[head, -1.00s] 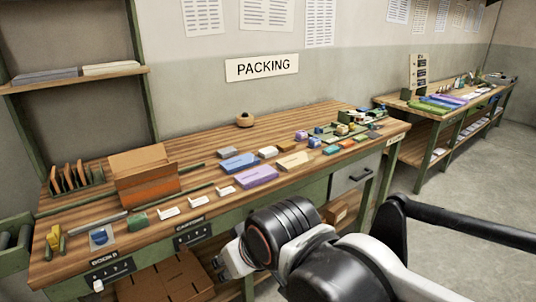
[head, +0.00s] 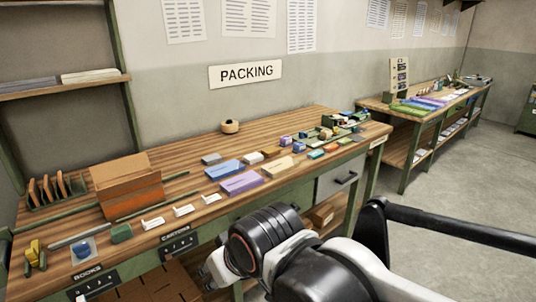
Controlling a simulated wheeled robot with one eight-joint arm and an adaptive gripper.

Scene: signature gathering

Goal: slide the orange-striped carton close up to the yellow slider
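The brown carton with an orange stripe (head: 130,202) stands on the left part of the packing bench, behind a row of white labels. The yellow slider (head: 34,249) sits at the bench's left front end, apart from the carton, with bare wood and a blue round piece on a pale plate between them. My gripper (head: 210,273) is low in the picture, in front of the bench and to the right of the carton, touching neither. Its fingers are small and partly hidden by my arm, so I cannot tell how far apart they are.
The packing bench (head: 180,150) also bears a dark green block (head: 121,233), a rack with brown dividers (head: 48,189), blue (head: 223,170) and purple boxes (head: 241,183), and a round wooden pot (head: 230,127). Thin green rails run beside the carton. Open floor lies at the right.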

